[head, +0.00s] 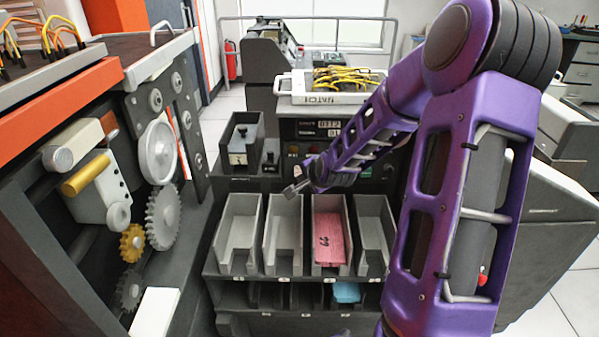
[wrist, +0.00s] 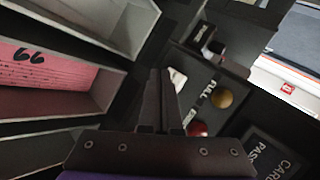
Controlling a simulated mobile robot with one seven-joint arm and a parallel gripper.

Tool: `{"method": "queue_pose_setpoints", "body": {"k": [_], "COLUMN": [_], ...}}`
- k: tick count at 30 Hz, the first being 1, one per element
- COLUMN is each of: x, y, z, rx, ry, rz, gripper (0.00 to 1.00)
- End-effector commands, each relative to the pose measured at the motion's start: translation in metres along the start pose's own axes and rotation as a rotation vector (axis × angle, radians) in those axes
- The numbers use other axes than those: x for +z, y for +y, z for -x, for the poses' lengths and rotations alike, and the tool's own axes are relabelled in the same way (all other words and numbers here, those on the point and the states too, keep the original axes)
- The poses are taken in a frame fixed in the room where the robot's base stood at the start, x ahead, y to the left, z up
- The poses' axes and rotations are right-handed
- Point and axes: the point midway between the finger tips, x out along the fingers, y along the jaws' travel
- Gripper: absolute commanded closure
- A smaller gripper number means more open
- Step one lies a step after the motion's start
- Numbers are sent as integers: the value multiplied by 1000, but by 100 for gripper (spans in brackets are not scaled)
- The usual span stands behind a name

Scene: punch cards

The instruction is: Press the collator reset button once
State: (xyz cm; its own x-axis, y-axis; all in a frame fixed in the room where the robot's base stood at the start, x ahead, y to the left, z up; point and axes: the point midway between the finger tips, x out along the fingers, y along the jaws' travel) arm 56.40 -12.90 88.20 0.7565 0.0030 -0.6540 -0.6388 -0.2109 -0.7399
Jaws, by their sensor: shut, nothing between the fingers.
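My gripper (head: 289,192) is over the collator's pockets in the head view, in front of its panel, with its fingers together and empty. In the wrist view its fingertips (wrist: 160,74) point towards the dark panel. To their right on that panel are a yellow round part (wrist: 222,98) and a red round part (wrist: 197,129), beside lettering that reads "FULL". I cannot read a reset label, so I cannot tell which part is the reset button. In the head view a green round part (head: 365,172) shows on the panel behind my arm. My arm hides some of the panel.
A pink card stack (head: 331,240) marked 66 lies in one of several grey pockets (head: 238,235). A dark box (head: 242,143) stands left of the panel. A white-framed plugboard (head: 330,98) with yellow wires sits above it. Gears (head: 163,215) stand at the left.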

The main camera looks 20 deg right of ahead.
Motion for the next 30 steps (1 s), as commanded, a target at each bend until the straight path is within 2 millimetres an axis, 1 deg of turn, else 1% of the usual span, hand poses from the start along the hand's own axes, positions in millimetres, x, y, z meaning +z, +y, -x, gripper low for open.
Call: {"method": "queue_pose_setpoints", "body": {"k": [11,24,30], "x": [2,22,27], "y": [1,22,26], "z": [3,32,36], "rx": [-1,1,0], "ry": [0,0,-1], "rz": [1,1,1], "gripper": [100,100,100]}}
